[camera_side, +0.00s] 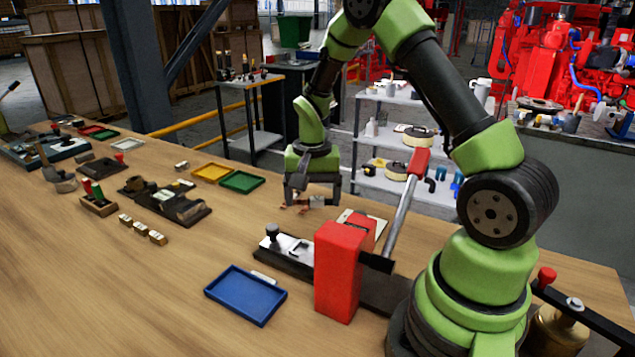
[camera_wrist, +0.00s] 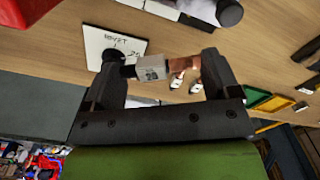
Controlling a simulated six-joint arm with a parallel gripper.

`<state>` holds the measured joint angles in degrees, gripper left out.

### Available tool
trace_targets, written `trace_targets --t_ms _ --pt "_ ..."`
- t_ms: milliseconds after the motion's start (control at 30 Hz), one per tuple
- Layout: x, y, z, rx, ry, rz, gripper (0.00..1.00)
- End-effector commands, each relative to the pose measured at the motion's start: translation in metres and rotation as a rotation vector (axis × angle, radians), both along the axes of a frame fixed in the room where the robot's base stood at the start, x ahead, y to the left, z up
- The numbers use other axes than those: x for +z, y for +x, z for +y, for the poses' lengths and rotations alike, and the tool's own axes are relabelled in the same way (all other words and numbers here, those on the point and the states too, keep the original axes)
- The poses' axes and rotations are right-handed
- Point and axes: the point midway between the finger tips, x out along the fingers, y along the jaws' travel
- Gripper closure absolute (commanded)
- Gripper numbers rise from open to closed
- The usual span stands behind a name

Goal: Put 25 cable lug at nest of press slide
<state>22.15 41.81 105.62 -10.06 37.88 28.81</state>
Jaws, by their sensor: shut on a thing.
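My gripper (camera_side: 312,188) points down over the far side of the table. In the wrist view my gripper (camera_wrist: 160,68) is closed across a short piece, taken as the cable lug, with a copper end (camera_wrist: 183,65) and a grey marked block (camera_wrist: 152,68). Its marking is too small to read. The press (camera_side: 338,275) is a red block with a raised lever. Its slide (camera_side: 292,246), pale on a dark base with a black knob, extends left of it. The held piece is behind the slide and apart from it. The nest cannot be made out clearly.
Small copper-and-white pieces (camera_wrist: 186,83) lie on the table below my gripper. A white lettered card (camera_wrist: 103,44) lies near them. A blue tray (camera_side: 246,294) stands in front of the slide. Yellow (camera_side: 211,172) and green (camera_side: 242,181) trays lie farther back left.

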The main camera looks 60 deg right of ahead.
Motion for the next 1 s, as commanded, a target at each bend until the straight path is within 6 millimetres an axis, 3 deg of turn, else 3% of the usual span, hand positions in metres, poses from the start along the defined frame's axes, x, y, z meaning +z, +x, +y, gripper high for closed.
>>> trace_targets --t_ms 200,400,1000 --pt "0.002 -0.020 0.032 -0.297 -0.001 -0.001 0.43" --pt "0.003 -0.032 0.047 -0.459 0.000 -0.003 0.43" --pt "0.000 -0.036 0.051 -0.518 0.000 -0.003 0.43"
